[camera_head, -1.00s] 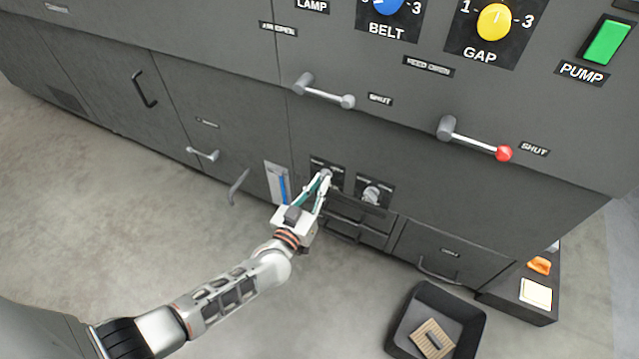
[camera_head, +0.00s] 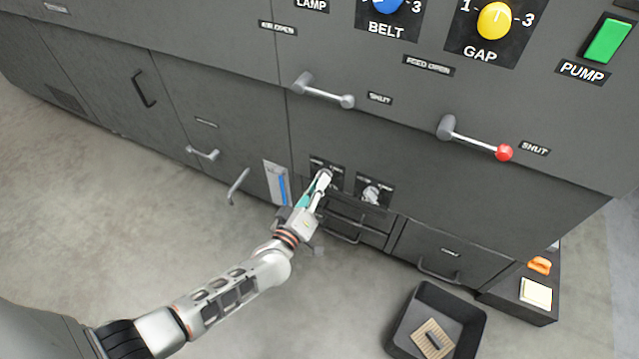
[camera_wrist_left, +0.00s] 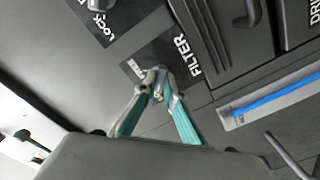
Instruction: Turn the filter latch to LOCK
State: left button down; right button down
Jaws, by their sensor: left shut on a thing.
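The filter latch (camera_wrist_left: 157,74) is a small grey knob on a dark plate lettered FILTER (camera_wrist_left: 188,57) in the left wrist view. My left gripper (camera_wrist_left: 156,84) is shut on it, with one fingertip on each side. In the head view my left gripper (camera_head: 325,177) reaches the left of two small dark plates low on the machine front and hides most of the latch. The small white lettering beside the latch is partly covered, so its exact setting cannot be read. My right gripper is not in view.
A second grey latch (camera_head: 372,194) sits just right of the held one. Drawer handles (camera_head: 345,233) lie below, and a blue gauge (camera_head: 277,184) is to the left. Lever handles (camera_head: 325,92) project above. A dark open bin (camera_head: 397,336) stands on the floor at right.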

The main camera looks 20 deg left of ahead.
pick_arm(q)
jog(key=shift+f, duration=0.1)
dwell(0.3)
jog(key=c, duration=2.1)
grip_release()
jog(key=shift+c, duration=0.2)
jog(key=s, duration=1.2)
jog(key=shift+a, duration=0.2)
